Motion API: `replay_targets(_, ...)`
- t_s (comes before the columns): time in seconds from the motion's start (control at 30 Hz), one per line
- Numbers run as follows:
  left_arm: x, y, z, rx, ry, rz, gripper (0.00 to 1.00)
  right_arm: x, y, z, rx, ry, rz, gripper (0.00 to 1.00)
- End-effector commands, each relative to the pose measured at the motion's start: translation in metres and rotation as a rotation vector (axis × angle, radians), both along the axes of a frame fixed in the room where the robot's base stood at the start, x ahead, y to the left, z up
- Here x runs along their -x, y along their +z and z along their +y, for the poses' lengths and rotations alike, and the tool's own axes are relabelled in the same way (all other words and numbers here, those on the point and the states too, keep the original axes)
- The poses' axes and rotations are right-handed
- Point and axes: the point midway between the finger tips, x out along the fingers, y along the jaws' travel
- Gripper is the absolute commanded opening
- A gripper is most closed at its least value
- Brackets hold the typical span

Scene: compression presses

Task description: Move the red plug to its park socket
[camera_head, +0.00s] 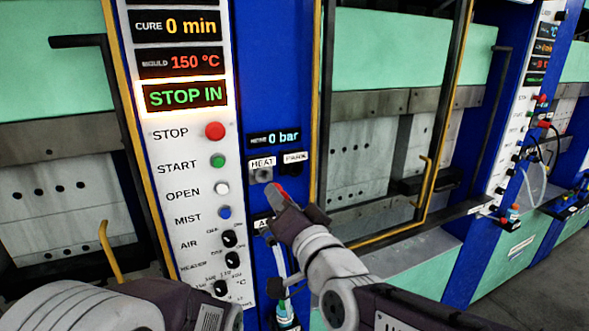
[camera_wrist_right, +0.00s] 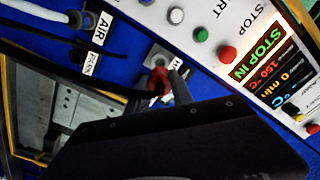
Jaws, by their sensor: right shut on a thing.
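The red plug (camera_head: 283,193) is in the jaws of my right gripper (camera_head: 287,207), just below and to the right of the grey socket (camera_head: 263,175) labelled HEAT. It also shows in the right wrist view as a red piece (camera_wrist_right: 157,82) in front of the grey socket plate (camera_wrist_right: 160,55). In the head view the socket face is largely uncovered, but I cannot tell whether the plug touches it. The dark park socket (camera_head: 293,169) under the PARK label is up and to the right of the plug. My left gripper is out of view.
A white control panel (camera_head: 190,150) with buttons and a lit STOP IN display stands left of the sockets. A yellow rail (camera_head: 316,100) runs upright on the right. Below are an AIR label (camera_wrist_right: 103,28) and hose fittings (camera_head: 284,305). Another press (camera_head: 520,110) stands farther right.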

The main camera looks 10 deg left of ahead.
Motion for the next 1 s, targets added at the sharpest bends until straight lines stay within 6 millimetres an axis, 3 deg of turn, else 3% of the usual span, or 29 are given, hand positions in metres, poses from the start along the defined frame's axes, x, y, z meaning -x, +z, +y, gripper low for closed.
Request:
replay_targets(0.17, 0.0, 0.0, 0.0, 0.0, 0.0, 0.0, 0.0, 0.0, 0.0, 0.0, 0.008, 0.0, -0.006, 0.0)
replay_targets(0.43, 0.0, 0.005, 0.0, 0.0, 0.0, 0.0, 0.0, 0.013, 0.001, 0.01, 0.178, 0.1, -0.12, 0.0)
replay_targets(0.57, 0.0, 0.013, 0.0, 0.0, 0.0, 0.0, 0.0, 0.006, -0.001, -0.008, 0.238, 0.113, -0.161, 0.0)
replay_targets(0.8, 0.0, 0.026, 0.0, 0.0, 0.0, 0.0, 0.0, -0.022, 0.0, -0.064, 0.359, 0.025, -0.224, 0.0)
replay_targets(1.0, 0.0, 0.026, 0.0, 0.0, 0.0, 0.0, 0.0, -0.03, 0.001, -0.077, 0.424, -0.008, -0.254, 0.0)
